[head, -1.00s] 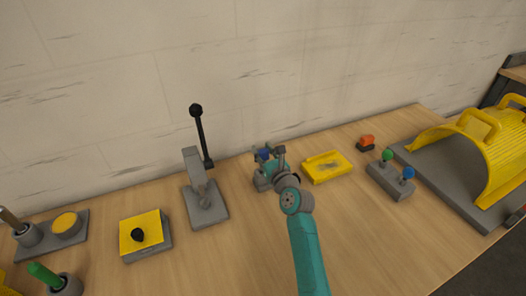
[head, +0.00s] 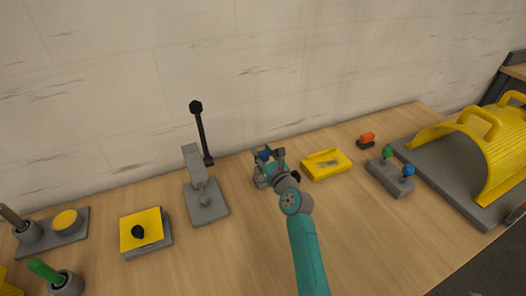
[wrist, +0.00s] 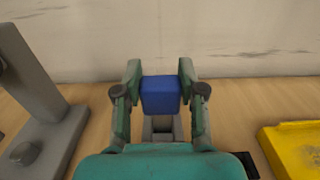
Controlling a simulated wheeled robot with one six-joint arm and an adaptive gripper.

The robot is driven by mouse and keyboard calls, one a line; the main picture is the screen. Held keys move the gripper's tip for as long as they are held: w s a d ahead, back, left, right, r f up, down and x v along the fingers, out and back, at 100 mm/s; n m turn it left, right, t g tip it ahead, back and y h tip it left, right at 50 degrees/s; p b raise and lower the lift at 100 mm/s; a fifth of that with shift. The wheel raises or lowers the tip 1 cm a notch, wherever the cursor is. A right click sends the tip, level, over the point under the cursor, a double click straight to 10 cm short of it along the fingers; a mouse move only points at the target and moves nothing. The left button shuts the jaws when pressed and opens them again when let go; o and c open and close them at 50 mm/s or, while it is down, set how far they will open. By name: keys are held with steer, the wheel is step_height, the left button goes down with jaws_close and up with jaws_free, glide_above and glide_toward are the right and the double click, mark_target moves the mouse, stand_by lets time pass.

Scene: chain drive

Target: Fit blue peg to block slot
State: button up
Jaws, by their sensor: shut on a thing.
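The blue peg (wrist: 160,95) is a blue block held between the two fingers of my gripper (wrist: 160,88) in the wrist view. In the head view the peg (head: 264,155) shows as a small blue patch at my gripper (head: 268,160). The grey block (wrist: 160,127) with a slot lies just below the peg in the wrist view. It is largely hidden behind my gripper, and in the head view a grey part of it (head: 260,180) shows beneath. I cannot tell whether the peg's lower end is in the slot.
A grey lever stand (head: 206,207) with a black-knobbed lever is left of my gripper. A yellow tray (head: 327,164) is close on the right. Beyond it are an orange-topped piece (head: 367,140), a grey base with green and blue knobs (head: 390,178) and a yellow guard (head: 478,150).

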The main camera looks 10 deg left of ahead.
mark_target(263, 160)
steer(key=shift+f, duration=1.65)
steer(key=o, duration=1.2)
steer(key=shift+o, duration=0.2)
steer(key=shift+s, duration=0.1)
steer(key=v, duration=0.7)
steer(key=shift+d, duration=0.15)
steer(key=shift+s, duration=0.2)
